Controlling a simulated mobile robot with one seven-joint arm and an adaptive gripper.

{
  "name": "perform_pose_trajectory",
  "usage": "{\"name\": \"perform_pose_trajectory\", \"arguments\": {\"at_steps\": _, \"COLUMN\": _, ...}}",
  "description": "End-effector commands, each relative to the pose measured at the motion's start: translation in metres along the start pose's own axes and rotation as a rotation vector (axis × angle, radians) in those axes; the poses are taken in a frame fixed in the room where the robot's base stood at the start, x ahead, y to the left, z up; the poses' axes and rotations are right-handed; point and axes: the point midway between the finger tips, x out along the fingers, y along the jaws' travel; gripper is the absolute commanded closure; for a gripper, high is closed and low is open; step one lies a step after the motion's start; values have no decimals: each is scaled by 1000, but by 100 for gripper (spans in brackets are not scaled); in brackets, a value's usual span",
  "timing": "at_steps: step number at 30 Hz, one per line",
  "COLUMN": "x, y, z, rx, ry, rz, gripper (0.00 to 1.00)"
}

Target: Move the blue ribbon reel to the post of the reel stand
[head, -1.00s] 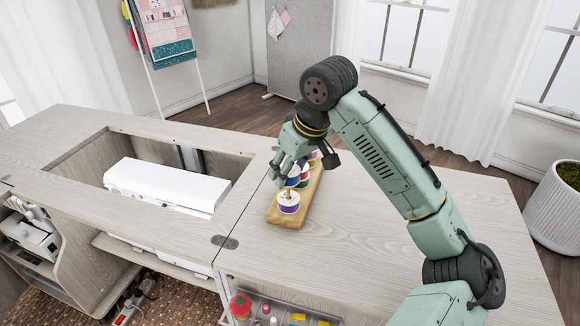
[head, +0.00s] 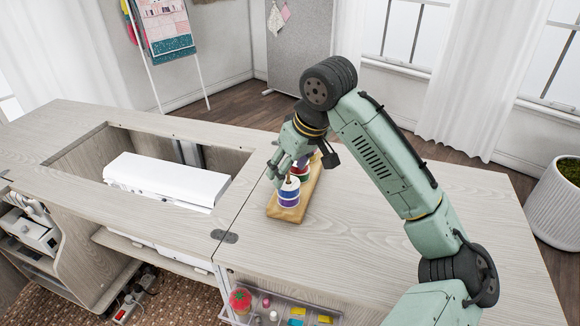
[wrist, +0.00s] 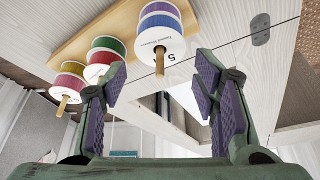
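The reel stand is a wooden board (head: 304,197) on the table, also visible in the wrist view (wrist: 88,38). The blue ribbon reel (head: 287,192) sits around its front post, directly on top of a purple reel (head: 288,202). My gripper (head: 278,177) is just above and beside this stack. In the wrist view my gripper (wrist: 162,76) has its pads wide apart, with nothing between them, clear of the reel.
A white sewing machine (head: 165,180) lies in the cabinet opening at left. A clear tray (head: 262,318) hangs at the front edge. The table right of the stand is clear.

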Motion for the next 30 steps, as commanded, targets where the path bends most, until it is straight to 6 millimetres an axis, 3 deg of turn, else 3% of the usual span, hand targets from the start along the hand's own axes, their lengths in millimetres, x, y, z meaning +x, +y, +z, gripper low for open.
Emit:
{"name": "perform_pose_trajectory", "arguments": {"at_steps": 4, "x": 0, "y": 0, "z": 0, "rx": 0, "ry": 0, "rz": 0, "gripper": 33}}
{"name": "perform_pose_trajectory", "arguments": {"at_steps": 16, "x": -7, "y": 0, "z": 0, "rx": 0, "ry": 0, "rz": 0, "gripper": 33}}
{"name": "perform_pose_trajectory", "arguments": {"at_steps": 30, "x": -98, "y": 1, "z": 0, "rx": 0, "ry": -1, "rz": 5, "gripper": 33}}
